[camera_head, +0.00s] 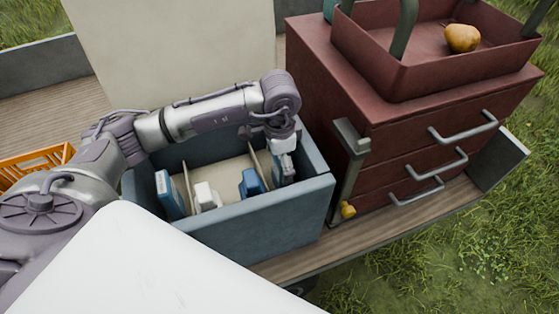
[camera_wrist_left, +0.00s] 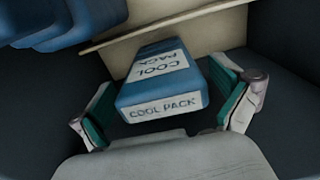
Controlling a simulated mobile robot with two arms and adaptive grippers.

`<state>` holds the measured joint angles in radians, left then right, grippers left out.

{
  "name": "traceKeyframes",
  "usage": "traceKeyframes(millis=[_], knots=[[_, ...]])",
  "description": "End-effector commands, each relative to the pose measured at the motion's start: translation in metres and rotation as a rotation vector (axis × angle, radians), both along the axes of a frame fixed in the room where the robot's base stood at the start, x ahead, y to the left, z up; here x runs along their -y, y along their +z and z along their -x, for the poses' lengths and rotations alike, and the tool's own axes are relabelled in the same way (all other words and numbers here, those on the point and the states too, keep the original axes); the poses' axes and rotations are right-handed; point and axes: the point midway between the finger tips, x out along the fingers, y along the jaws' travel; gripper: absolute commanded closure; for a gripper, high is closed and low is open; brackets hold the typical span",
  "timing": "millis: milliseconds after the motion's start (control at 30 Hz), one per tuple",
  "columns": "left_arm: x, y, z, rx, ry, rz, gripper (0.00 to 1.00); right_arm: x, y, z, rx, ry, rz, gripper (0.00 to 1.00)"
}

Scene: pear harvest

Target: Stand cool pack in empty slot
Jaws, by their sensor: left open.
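A blue cool pack (camera_wrist_left: 165,85) with white "COOL PACK" labels stands in the rightmost slot, beside a cream divider (camera_wrist_left: 205,25). My left gripper (camera_wrist_left: 168,112) is open, with one finger on each side of this pack; contact cannot be told. In the head view my left gripper (camera_head: 284,170) reaches down into the right end of the blue-grey box (camera_head: 265,225) and mostly hides that pack. Further left in the box are a blue pack (camera_head: 252,184), a white item (camera_head: 206,196) and another blue and white pack (camera_head: 169,195). Which slot is empty is hard to tell.
A dark red drawer cabinet (camera_head: 400,140) stands close right of the box, with a red tray (camera_head: 425,75) holding a yellow pear (camera_head: 462,38) on top. An orange crate (camera_head: 35,165) is at the left. A pale upright panel (camera_head: 175,50) stands behind the box.

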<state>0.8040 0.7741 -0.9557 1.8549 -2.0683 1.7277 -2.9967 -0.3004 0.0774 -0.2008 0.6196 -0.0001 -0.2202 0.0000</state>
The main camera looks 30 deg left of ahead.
Motion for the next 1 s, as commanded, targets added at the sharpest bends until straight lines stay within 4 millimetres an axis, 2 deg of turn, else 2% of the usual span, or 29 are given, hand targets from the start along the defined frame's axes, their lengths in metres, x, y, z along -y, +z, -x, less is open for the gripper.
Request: traceKeyframes(millis=[133, 267, 300, 333, 500, 700, 833, 1000], knots=[[0.000, 0.005, 0.001, -0.005, -0.001, 0.000, 0.00, 0.000, 0.009, 0.000, 0.000, 0.000, 0.000, 1.00], [0.000, 0.020, 0.001, -0.004, -0.001, 0.000, 0.00, 0.000, 0.027, 0.000, 0.000, 0.000, 0.000, 1.00], [0.000, 0.023, -0.001, 0.003, -0.001, -0.001, 0.00, 0.000, 0.015, 0.000, 0.000, 0.000, 0.000, 1.00], [0.000, 0.030, -0.001, 0.004, -0.002, 0.000, 0.00, 0.000, 0.012, 0.000, 0.000, 0.000, 0.000, 1.00], [0.000, 0.071, -0.001, 0.006, -0.001, -0.002, 0.00, 0.001, 0.003, 0.000, 0.000, 0.000, 0.001, 1.00], [0.000, 0.110, 0.000, 0.003, -0.001, -0.001, 0.00, 0.001, -0.003, 0.000, 0.000, 0.000, 0.002, 1.00], [0.000, 0.125, 0.000, 0.001, -0.001, 0.000, 0.00, 0.002, -0.005, 0.000, 0.000, 0.000, 0.002, 1.00], [0.000, 0.132, 0.000, -0.002, 0.000, -0.001, 0.00, 0.003, -0.005, 0.000, 0.001, 0.000, 0.003, 1.00]])
